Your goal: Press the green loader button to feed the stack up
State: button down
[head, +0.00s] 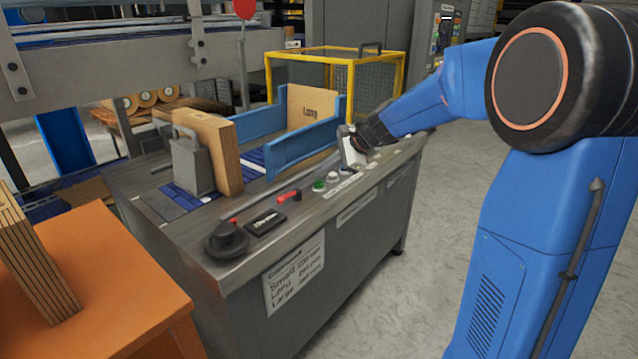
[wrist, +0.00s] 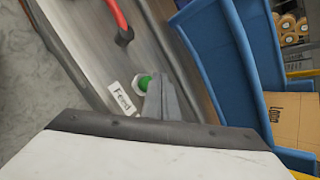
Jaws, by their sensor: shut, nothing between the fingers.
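The green loader button (head: 319,186) sits on the grey machine's top panel near its front edge. In the wrist view the green button (wrist: 143,83) has a pale collar and lies beside a "Feed" label (wrist: 121,98). My gripper (head: 346,168) is over the panel, to the right of the button in the head view. In the wrist view my gripper's closed fingers (wrist: 165,84) appear right next to the button and partly overlap its edge. The fingers are shut and empty. I cannot tell whether they touch the button.
Behind stand a cardboard stack (head: 219,150), blue guides (head: 300,147) and a "Long" carton (head: 311,106). An orange table (head: 110,290) is at left. Floor at right is clear.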

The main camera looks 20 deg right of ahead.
jog(key=shift+f, duration=0.15)
dwell(0.5)
jog(key=shift+f, duration=0.25)
